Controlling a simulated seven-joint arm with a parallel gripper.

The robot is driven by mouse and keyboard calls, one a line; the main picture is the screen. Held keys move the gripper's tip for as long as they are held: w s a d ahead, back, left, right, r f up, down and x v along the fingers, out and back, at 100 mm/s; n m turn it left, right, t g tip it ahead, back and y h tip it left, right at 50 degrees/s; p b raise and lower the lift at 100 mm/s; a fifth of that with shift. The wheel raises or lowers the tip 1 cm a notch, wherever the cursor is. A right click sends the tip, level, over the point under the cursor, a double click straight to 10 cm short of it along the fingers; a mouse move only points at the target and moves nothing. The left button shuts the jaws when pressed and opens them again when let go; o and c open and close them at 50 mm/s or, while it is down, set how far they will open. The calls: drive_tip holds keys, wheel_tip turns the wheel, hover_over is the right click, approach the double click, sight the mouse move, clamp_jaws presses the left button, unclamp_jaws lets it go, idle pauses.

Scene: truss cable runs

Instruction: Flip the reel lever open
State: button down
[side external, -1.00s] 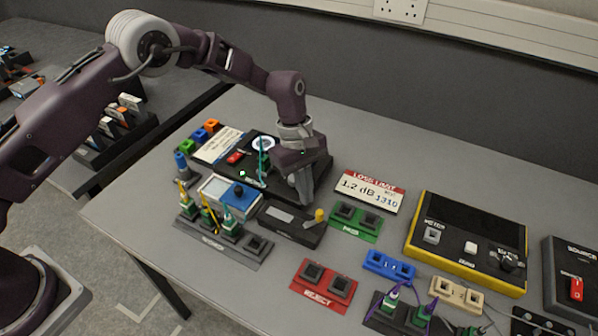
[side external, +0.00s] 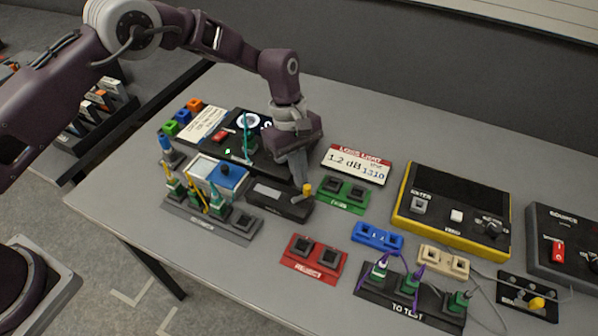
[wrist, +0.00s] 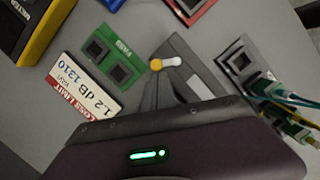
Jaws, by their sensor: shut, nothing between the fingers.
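The reel is a dark flat box (side external: 277,201) with a grey panel on its top. Its lever has a yellow tip (side external: 308,189) at the box's right end. In the wrist view the lever shows as a short pale bar (wrist: 172,61) ending in a yellow knob (wrist: 156,65), lying across the end of the box (wrist: 196,75). My gripper (side external: 301,183) is shut and empty, pointing down just behind and left of the yellow tip. I cannot tell if it touches the lever.
A green PASS block (side external: 343,195) stands close to the right of the lever, with the loss limit card (side external: 356,165) behind. A rack with cabled plugs (side external: 208,221) is in front left. A red REJECT block (side external: 313,258) is in front. Bare bench lies between them.

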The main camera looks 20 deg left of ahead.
drive_tip(key=shift+d+m, duration=0.2)
drive_tip(key=shift+m, duration=0.3)
drive_tip(key=m, duration=0.1)
drive_tip(key=d+m, duration=0.1)
drive_tip(key=shift+m+g+y, duration=0.3)
drive_tip(key=shift+g, duration=0.1)
drive_tip(key=m, duration=0.1)
drive_tip(key=d+m, duration=0.1)
drive_tip(key=m, duration=0.1)
drive_tip(key=m+y, duration=0.1)
drive_tip(key=m, duration=0.1)
drive_tip(key=shift+s+d+g, duration=0.3)
drive_tip(key=shift+s+d, duration=0.05)
drive_tip(key=m, duration=0.3)
drive_tip(key=s+d+m+y, duration=0.1)
drive_tip(key=m, duration=0.1)
drive_tip(key=shift+s, duration=0.1)
drive_tip(key=m, duration=0.1)
drive_tip(key=s+m, duration=0.1)
drive_tip(key=m, duration=0.1)
drive_tip(key=m+y, duration=0.1)
drive_tip(key=shift+s+d, duration=0.2)
drive_tip(key=shift+d, duration=0.05)
drive_tip(key=shift+s+a, duration=0.15)
drive_tip(key=shift+a, duration=0.65)
